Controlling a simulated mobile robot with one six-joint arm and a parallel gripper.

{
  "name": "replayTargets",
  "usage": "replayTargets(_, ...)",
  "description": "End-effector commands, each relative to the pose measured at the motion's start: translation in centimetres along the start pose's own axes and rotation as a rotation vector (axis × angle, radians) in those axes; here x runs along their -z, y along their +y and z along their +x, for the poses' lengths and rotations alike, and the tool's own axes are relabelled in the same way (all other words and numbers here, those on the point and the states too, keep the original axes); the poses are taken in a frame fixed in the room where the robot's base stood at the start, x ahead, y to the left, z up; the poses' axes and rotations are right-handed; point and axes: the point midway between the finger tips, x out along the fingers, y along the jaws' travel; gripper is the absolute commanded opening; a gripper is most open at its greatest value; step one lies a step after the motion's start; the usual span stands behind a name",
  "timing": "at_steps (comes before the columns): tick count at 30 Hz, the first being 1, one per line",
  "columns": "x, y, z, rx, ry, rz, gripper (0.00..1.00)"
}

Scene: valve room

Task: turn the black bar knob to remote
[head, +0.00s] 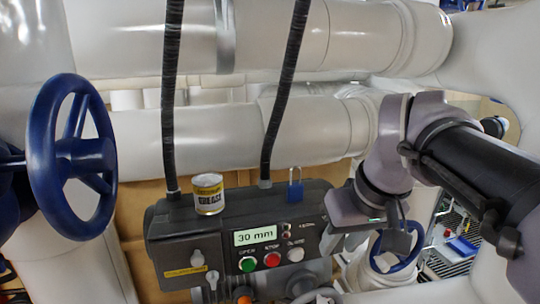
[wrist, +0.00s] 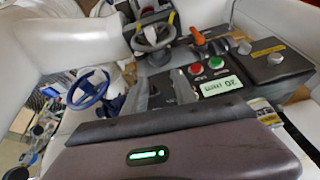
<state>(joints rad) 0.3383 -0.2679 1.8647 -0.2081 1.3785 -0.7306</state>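The grey control box (head: 290,210) carries a lit "30 mm" display, with green, red and pale buttons below it. I cannot clearly pick out the black bar knob. A dark shape (wrist: 216,47) beside the orange handle (wrist: 198,36) in the wrist view may be it, but it is too small to tell. My gripper (head: 396,240) hangs at the box's right end in the head view. In the wrist view its two grey fingers (wrist: 164,92) stand apart with nothing held between them, near the display (wrist: 221,86) and buttons.
A large blue handwheel (head: 72,155) stands at left and a smaller blue one (head: 399,250) is behind my gripper. A grease tin (head: 208,193) and a blue padlock (head: 295,188) are on the box. Two black cables rise from it.

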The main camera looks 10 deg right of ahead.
Motion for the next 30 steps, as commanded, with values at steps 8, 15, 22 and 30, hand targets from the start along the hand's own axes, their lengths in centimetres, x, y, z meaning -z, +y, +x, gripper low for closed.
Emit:
replayTargets(8, 5.7, 3.3, -7.3, -0.022, -0.026, -0.075, 0.33)
replayTargets(15, 5.2, 3.4, -1.9, -0.02, -0.03, -0.079, 0.33)
replayTargets(22, 5.1, 3.5, 4.6, -0.02, -0.029, -0.078, 0.33)
replayTargets(30, 5.1, 3.6, 9.3, -0.021, -0.025, -0.078, 0.33)
